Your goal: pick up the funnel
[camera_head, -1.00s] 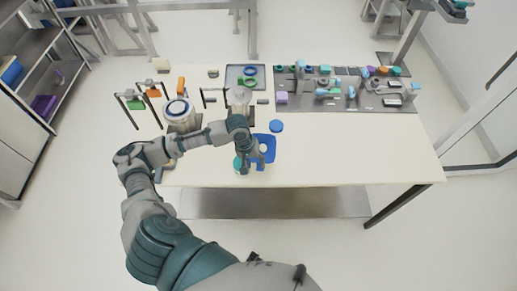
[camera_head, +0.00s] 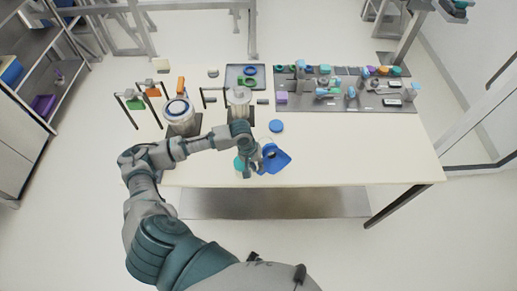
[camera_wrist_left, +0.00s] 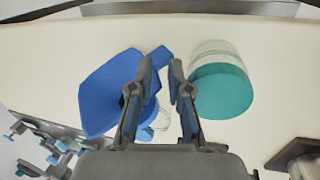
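The blue funnel (camera_head: 275,159) is at the front middle of the table, just right of my left gripper (camera_head: 250,171). In the left wrist view the funnel (camera_wrist_left: 105,95) lies left of the fingers, its narrow end reaching behind the left finger. My left gripper (camera_wrist_left: 164,68) has its two fingers apart with a gap between them. I cannot tell whether the left finger touches the funnel, or whether the funnel rests on the table. My right gripper is not in view.
A clear jar with a teal lid (camera_wrist_left: 221,91) stands close right of the fingers. A round blue lid (camera_head: 276,126) lies behind the funnel. A metal board (camera_head: 345,103) with several items is at the back right.

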